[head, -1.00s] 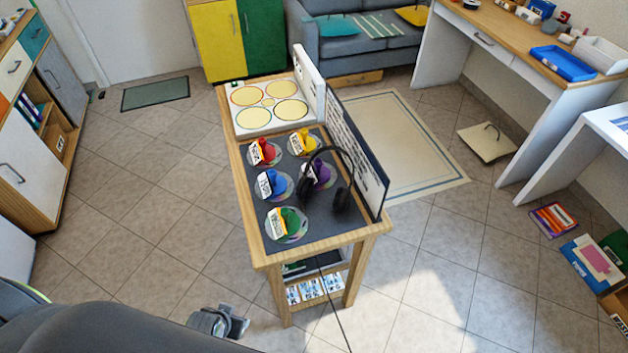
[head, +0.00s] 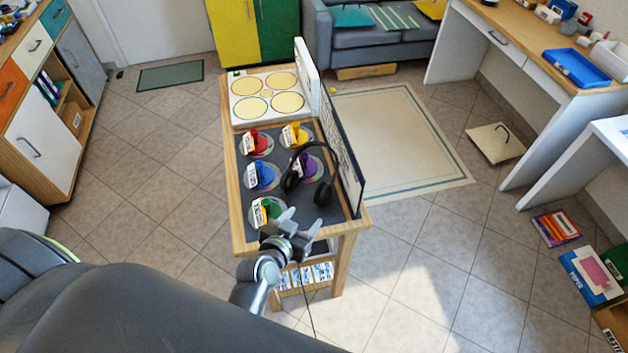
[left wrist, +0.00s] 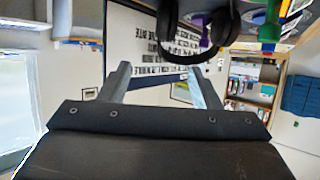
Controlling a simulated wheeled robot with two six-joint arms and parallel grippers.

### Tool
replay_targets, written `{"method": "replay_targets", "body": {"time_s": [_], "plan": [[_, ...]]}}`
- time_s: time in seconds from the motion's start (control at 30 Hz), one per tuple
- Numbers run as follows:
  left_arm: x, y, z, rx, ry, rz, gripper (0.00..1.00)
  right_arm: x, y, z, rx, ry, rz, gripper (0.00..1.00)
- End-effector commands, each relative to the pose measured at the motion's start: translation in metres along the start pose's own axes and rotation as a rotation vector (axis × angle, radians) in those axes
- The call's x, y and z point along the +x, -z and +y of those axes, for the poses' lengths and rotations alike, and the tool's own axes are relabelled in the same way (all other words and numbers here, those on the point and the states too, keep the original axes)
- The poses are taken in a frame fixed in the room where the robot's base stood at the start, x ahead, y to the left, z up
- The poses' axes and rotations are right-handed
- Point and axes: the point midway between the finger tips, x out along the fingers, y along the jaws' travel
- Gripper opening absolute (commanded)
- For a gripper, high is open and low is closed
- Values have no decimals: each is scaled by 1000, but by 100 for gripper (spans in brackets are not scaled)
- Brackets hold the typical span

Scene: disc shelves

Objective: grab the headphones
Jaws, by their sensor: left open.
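The black headphones (head: 323,190) stand at the right side of the dark table top, against the upright board, with the band arched above the ear cups. My left gripper (head: 302,222) is open and empty over the table's near edge, in front of the headphones and apart from them. In the left wrist view, the headphones (left wrist: 203,52) show at the top, beyond the spread fingers (left wrist: 158,78), partly cut off by the picture edge. My right gripper is in neither view.
The upright board (head: 341,150) bounds the right side. A white panel with yellow circles (head: 247,86) lies at the far end. Open floor surrounds the table.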

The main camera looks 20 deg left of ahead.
Motion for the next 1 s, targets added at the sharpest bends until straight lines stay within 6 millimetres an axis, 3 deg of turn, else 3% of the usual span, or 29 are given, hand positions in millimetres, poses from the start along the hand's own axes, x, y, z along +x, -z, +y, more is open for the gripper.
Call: {"method": "replay_targets", "body": {"time_s": [0.3, 0.6, 0.87, 1.0], "plan": [[52, 1, 0, 5, 0, 6, 57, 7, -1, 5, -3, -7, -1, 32], [107, -2, -1, 3, 0, 5, 57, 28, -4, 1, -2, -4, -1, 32], [123, -1, -2, 1, 1, 2, 57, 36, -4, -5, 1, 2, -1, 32], [137, -3, -5, 2, 1, 5, 57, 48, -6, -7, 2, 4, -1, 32]]}}
